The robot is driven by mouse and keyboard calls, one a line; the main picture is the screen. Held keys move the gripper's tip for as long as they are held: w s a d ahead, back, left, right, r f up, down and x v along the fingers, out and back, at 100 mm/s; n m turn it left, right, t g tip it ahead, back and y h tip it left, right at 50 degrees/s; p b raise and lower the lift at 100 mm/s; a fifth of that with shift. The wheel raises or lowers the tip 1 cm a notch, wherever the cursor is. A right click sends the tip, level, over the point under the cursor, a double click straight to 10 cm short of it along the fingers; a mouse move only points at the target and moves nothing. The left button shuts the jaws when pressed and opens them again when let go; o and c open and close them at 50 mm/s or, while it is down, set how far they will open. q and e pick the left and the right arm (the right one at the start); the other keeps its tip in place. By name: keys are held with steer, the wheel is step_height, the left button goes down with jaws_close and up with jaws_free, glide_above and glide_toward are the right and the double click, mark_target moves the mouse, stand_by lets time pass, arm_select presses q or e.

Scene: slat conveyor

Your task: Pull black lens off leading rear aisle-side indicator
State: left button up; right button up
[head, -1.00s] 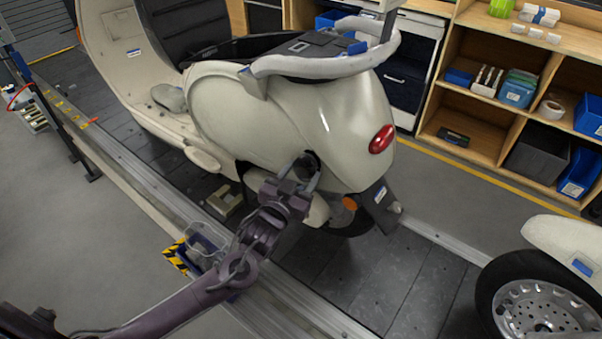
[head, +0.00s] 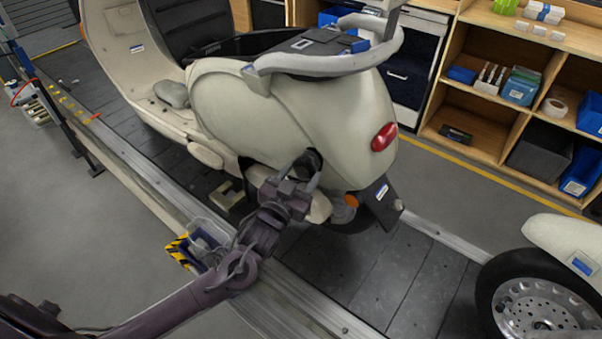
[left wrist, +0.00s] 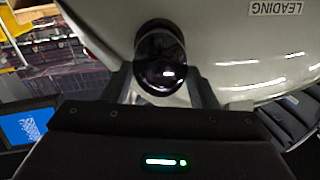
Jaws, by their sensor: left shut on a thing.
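A cream scooter (head: 235,110) stands on the slat conveyor, its rear with the red tail light (head: 384,137) toward the right. The glossy black lens (left wrist: 160,68) is on the scooter's rear side panel, beside a label (left wrist: 275,8) reading "LEADING". My left gripper (head: 312,172) is at the panel's lower rear, on the aisle side. In the left wrist view its two fingers (left wrist: 165,88) stand on either side of the lens, shut on it. The lens is still against its dark mount; I cannot make out a gap. In the head view the gripper partly hides it. My right gripper is out of view.
An orange indicator (head: 351,201) sits low by the rear wheel. A clear bin with a blue part and hazard stripes (head: 195,247) is at the conveyor's near edge. A second vehicle's wheel (head: 540,305) is at lower right. Shelves (head: 480,130) stand behind. Open floor lies left.

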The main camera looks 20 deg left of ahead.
arm_select(q)
steer(key=shift+s+r, duration=0.1)
steer(key=shift+s, duration=0.35)
stand_by(0.6)
steer(key=shift+s+a+p, duration=0.2)
steer(key=shift+s+p, duration=0.55)
steer(key=shift+s, duration=0.2)
